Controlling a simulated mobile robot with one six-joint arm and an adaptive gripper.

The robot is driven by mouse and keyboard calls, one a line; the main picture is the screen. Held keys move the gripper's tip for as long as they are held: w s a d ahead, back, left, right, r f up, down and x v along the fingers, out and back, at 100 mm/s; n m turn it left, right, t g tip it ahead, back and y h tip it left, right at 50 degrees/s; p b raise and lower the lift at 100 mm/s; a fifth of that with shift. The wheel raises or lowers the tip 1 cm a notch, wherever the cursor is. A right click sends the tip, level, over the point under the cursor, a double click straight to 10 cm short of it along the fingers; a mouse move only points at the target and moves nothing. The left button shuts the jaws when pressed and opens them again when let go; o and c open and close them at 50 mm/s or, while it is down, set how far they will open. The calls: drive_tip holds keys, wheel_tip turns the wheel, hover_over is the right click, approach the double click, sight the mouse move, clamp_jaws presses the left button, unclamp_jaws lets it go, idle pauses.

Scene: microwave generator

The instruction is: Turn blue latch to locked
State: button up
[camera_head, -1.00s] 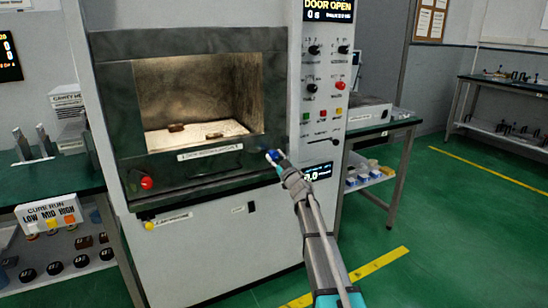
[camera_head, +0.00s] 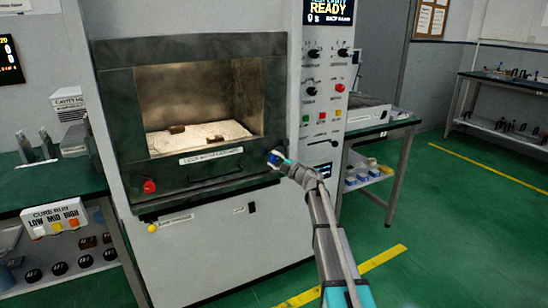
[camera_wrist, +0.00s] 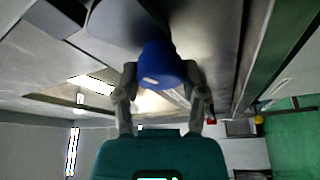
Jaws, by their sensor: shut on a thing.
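The blue latch (camera_head: 274,158) is at the lower right corner of the microwave chamber's front frame (camera_head: 215,185). My gripper (camera_head: 279,160) is at the latch, reaching in from the lower right. In the wrist view the blue latch (camera_wrist: 160,66) sits between the two grey fingers of my gripper (camera_wrist: 160,88), which are shut on it. A small pale mark shows on the latch. The display (camera_head: 328,10) above the control panel reads READY. The latch's far side is hidden.
A red knob (camera_head: 149,187) is at the frame's lower left. The control panel (camera_head: 325,90) with knobs and buttons stands right of the chamber. A side table (camera_head: 378,127) is further right, and a green bench (camera_head: 50,185) is at left. Green floor at right is open.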

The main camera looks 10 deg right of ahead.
drive_tip(key=shift+a+n+g+p, duration=0.1)
drive_tip(key=shift+n+g+p, duration=0.4)
drive_tip(key=shift+n, duration=0.9)
drive_tip(key=o, duration=1.2)
drive_tip(key=shift+c, duration=0.2)
drive_tip(key=shift+s, duration=0.15)
